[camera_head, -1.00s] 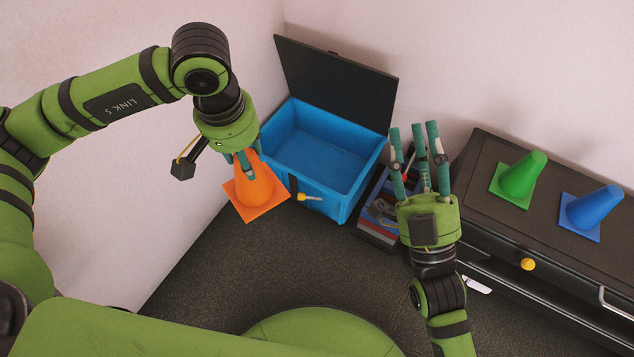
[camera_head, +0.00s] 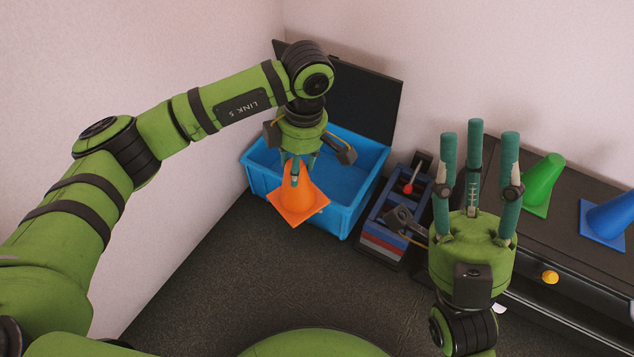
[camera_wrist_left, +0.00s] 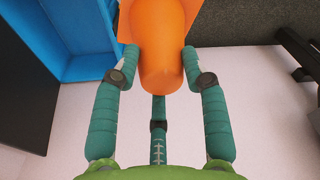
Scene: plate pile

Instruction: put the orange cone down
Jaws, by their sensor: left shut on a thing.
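The orange cone (camera_head: 298,198) has a square base and hangs upright in my left gripper (camera_head: 296,172). In the head view it overlaps the front part of the open blue box (camera_head: 257,181); I cannot tell how high it is. In the left wrist view the fingers (camera_wrist_left: 157,62) close around the orange cone (camera_wrist_left: 160,50), and part of the blue box (camera_wrist_left: 75,45) shows to the left. My right gripper (camera_head: 477,150) is open and empty, its fingers spread and pointing up in the picture, between the box and the cabinet.
A dark lid (camera_head: 352,95) stands open behind the blue box. A tool caddy (camera_head: 385,215) stands right of the box. A green cone (camera_head: 542,180) and a blue cone (camera_head: 610,217) stand on a dark cabinet (camera_head: 540,232) with a yellow knob. The dark floor (camera_head: 300,275) in front is clear.

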